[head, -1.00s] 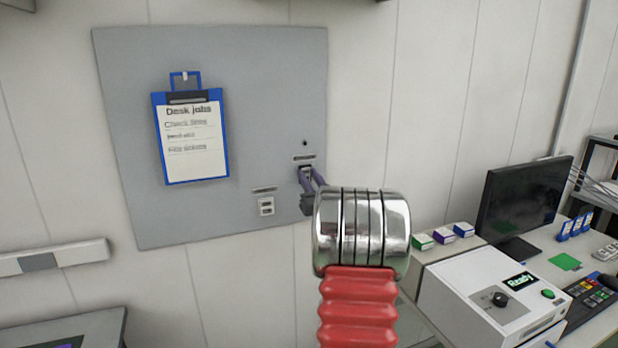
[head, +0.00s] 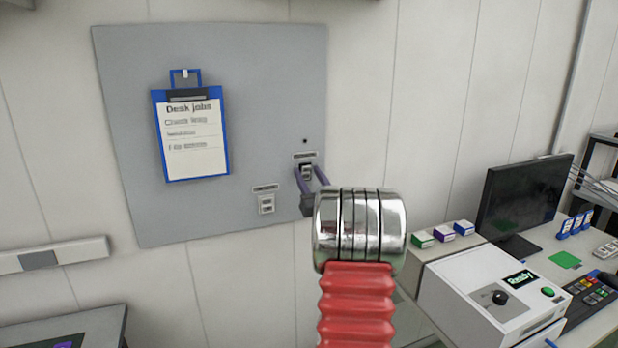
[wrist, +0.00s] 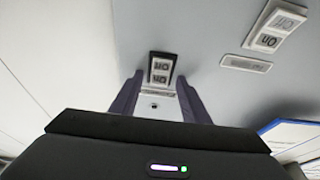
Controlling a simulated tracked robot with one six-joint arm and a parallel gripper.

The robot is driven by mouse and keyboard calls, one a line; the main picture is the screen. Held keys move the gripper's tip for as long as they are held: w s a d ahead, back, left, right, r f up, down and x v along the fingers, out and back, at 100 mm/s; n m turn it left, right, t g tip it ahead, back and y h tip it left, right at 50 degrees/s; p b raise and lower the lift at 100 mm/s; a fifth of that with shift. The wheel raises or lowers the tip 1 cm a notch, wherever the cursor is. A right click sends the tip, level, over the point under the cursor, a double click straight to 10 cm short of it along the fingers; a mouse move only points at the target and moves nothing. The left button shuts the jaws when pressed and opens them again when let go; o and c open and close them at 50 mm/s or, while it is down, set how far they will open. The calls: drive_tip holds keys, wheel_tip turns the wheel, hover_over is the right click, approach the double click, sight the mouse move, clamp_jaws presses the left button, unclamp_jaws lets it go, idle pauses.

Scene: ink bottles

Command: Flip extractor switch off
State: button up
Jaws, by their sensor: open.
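Two small switches are on the grey wall panel (head: 262,110). The upper-right switch (head: 307,172) has a dark frame and sits under a label too small to read. The lower-left switch (head: 266,204) is pale, with its own label above it. I cannot tell from the labels which is the extractor's. My gripper (head: 309,174) is open, its purple fingers on either side of the upper-right switch. In the wrist view that switch (wrist: 162,70) shows upside down between the spread fingertips (wrist: 160,82). Contact is not clear, nor is its setting.
A blue clipboard (head: 192,140) headed "Desk jobs" hangs on the panel's left. At right, a white machine (head: 490,290) with a "Ready" display and a monitor (head: 524,202) stand on a desk.

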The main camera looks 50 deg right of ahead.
drive_tip(key=shift+s, duration=0.1)
drive_tip(key=v, duration=1.3)
drive_tip(key=shift+s+a+f, duration=0.2)
drive_tip(key=shift+a+f, duration=0.05)
